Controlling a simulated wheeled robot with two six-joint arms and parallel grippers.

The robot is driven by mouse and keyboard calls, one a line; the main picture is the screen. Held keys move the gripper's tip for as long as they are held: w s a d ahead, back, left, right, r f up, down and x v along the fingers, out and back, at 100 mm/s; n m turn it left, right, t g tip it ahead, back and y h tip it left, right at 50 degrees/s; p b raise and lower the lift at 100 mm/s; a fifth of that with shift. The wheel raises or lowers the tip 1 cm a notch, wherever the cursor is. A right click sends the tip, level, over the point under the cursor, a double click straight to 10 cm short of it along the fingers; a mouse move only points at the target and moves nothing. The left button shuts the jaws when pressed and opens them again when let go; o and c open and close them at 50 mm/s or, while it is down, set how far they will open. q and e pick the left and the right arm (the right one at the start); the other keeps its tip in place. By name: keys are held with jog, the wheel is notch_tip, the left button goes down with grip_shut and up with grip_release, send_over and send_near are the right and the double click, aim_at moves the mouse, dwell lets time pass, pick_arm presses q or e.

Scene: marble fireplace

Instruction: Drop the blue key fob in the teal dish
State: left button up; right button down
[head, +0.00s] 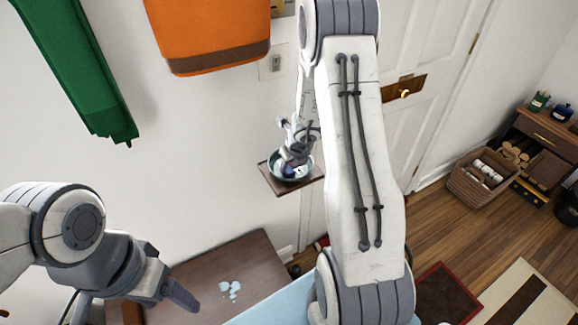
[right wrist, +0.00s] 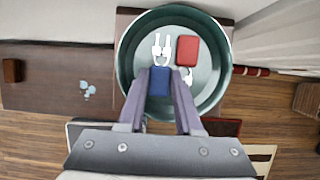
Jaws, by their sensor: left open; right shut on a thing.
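The teal dish (right wrist: 225,58) stands on a small dark wall shelf (head: 273,187), and it also shows in the head view (head: 308,173). The blue key fob (right wrist: 159,84) is between the fingers of my right gripper (right wrist: 159,76), with a silver key pointing away from it. My right gripper (head: 291,166) is shut on the fob, over the dish opening; I cannot tell whether the fob touches the dish floor. A red fob (right wrist: 187,50) with a silver key lies in the dish. My left gripper (head: 178,292) is open and empty at the lower left, away from the dish.
A brown table (head: 200,270) with pale blue spots stands below the shelf. An orange cloth (head: 210,35) and a green cloth (head: 75,65) hang on the wall. A wicker basket (head: 470,187) and a wooden cabinet (head: 550,135) stand at the right. My right arm hides much of the middle.

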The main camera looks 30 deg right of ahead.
jog(key=shift+f+b, duration=0.35)
jog(key=shift+f, duration=0.1)
jog(key=c, duration=0.6)
grip_release()
jog(key=shift+s, duration=0.1)
